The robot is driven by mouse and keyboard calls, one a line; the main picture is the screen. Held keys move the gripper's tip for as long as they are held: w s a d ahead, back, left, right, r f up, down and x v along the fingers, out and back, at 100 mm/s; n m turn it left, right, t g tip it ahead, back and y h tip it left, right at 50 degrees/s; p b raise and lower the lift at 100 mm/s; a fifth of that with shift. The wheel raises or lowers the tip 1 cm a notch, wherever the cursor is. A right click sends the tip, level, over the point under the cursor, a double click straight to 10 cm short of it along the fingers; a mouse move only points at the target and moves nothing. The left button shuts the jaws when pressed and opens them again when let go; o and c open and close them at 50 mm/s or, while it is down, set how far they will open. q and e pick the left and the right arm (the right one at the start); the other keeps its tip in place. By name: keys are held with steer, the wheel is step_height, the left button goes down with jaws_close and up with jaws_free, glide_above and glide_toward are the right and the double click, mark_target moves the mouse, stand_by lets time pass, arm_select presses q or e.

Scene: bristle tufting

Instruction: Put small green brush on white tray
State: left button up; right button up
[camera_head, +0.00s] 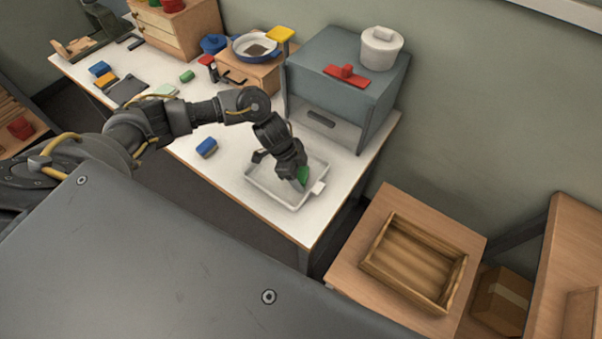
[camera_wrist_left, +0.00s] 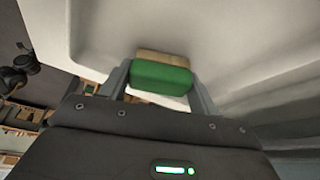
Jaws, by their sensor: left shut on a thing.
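The small green brush (camera_head: 303,175) is in my left gripper (camera_head: 298,180), over the right part of the white tray (camera_head: 262,192). In the left wrist view the brush (camera_wrist_left: 161,76) shows a green body with a tan strip, held between the two fingers of the left gripper (camera_wrist_left: 160,88). The pale tray surface (camera_wrist_left: 235,35) fills much of that view. I cannot tell whether the brush touches the tray floor. My right gripper is not in view.
A blue brush (camera_head: 206,147) lies left of the tray on the white table (camera_head: 225,185). A grey box (camera_head: 345,85) with a red-handled item and white pot stands behind the tray. A wooden crate (camera_head: 375,262) sits on a separate stand at right.

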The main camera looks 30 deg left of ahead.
arm_select(q)
steer(key=shift+f, duration=0.2)
steer(key=o, duration=1)
steer(key=shift+c, duration=0.2)
steer(key=shift+r, duration=0.15)
steer(key=shift+a+r, duration=0.1)
steer(key=shift+r, duration=0.2)
steer(key=v, duration=1.1)
steer(key=shift+r, duration=0.3)
steer(key=shift+a, duration=0.1)
